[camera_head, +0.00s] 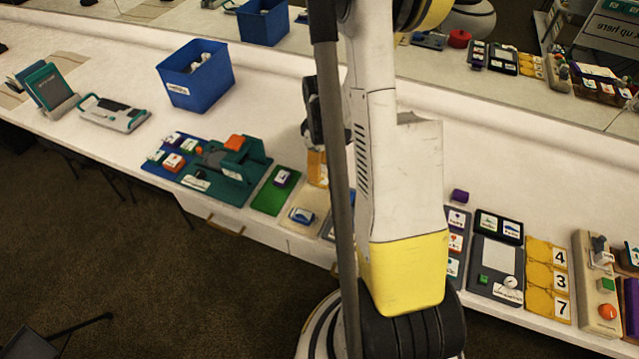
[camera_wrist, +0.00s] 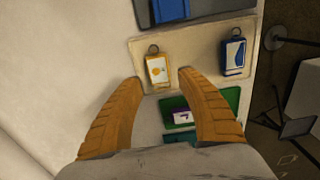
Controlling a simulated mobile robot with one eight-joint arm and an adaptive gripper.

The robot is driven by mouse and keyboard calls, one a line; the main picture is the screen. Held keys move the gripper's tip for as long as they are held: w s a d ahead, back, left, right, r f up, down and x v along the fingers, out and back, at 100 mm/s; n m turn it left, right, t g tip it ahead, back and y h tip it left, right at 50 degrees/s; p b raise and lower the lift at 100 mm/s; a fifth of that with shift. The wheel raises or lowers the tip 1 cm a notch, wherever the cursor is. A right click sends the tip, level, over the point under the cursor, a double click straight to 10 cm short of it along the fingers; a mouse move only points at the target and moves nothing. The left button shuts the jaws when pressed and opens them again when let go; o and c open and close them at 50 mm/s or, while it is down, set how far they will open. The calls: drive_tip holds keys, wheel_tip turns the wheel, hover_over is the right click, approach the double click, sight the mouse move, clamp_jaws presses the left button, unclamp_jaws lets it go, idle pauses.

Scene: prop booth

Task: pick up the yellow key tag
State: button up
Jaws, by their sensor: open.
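The yellow key tag (camera_wrist: 159,69) has a white label and a metal ring at its top. In the wrist view it lies on a beige board (camera_wrist: 205,78). My gripper (camera_wrist: 158,77) is open, its two orange fingers on either side of the lower part of the tag, with visible gaps. Nothing is held. I cannot tell how high the fingertips are above the board. In the head view my arm covers much of this area, and I cannot make out the yellow tag there.
A blue key tag (camera_wrist: 234,54) lies on the same board, right of the yellow one. A green board (camera_wrist: 229,98) with a purple-edged piece (camera_wrist: 182,117) lies close by. In the head view, a blue bin (camera_head: 196,88) and other boards stand along the white counter (camera_head: 115,75).

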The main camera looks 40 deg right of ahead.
sight(322, 180)
wheel_tip(322, 180, down, 6)
drive_tip(key=b, duration=0.2)
drive_tip(key=shift+s+d+r+b, duration=0.1)
drive_tip(key=shift+d+r+b, duration=0.05)
drive_tip(key=shift+r+b, duration=0.15)
drive_tip(key=c, duration=0.8)
